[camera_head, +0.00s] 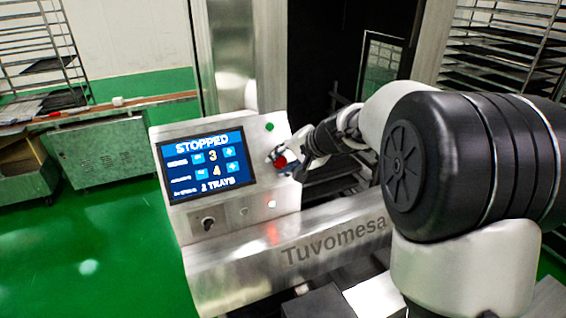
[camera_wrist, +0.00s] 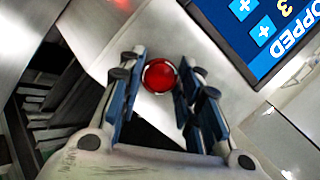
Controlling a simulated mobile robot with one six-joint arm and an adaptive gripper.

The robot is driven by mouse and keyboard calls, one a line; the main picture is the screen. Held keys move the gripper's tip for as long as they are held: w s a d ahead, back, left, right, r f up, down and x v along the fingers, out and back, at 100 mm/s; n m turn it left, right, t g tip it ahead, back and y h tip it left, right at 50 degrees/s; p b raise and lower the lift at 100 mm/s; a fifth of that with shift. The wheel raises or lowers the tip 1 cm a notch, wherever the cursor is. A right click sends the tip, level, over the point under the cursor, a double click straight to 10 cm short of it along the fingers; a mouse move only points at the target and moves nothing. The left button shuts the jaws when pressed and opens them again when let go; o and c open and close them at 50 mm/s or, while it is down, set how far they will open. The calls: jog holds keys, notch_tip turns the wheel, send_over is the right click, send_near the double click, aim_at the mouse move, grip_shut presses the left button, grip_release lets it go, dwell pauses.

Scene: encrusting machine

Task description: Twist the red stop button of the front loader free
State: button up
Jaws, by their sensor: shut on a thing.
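The red stop button (camera_head: 281,161) sits on the right side of the light metal control panel (camera_head: 285,203), beside the screen. In the wrist view the round red button (camera_wrist: 158,75) lies between the two blue-padded fingers. My gripper (camera_head: 284,158) is at the panel, shut on the button from both sides, and partly hides it in the head view. It also shows in the wrist view (camera_wrist: 159,80). The screen (camera_head: 206,165) reads "STOPPED", with the numbers 3 and 4 and "2 TRAYS".
A green button (camera_head: 269,127) is above the red one, and a lit white button (camera_head: 272,204) is below. A dark knob (camera_head: 208,223) is at the panel's lower left. Racks with dark trays (camera_head: 500,50) stand behind at the right. Open green floor (camera_head: 90,250) lies to the left.

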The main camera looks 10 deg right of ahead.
jog(key=m+b, duration=0.3)
jog(key=shift+s+f+t+y, duration=0.1)
jog(key=shift+f+t+y, duration=0.05)
jog(key=shift+t+y, duration=0.15)
jog(key=shift+s+d+m+t+b, duration=0.1)
jog(key=shift+m+t+b, duration=0.4)
jog(key=shift+m+b, duration=1.1)
jog(key=shift+m+p, duration=0.3)
jog(key=shift+m, duration=0.2)
jog(key=o, duration=0.9)
jog(key=shift+w, duration=0.3)
jog(key=shift+o, duration=0.9)
jog(key=shift+s, duration=0.15)
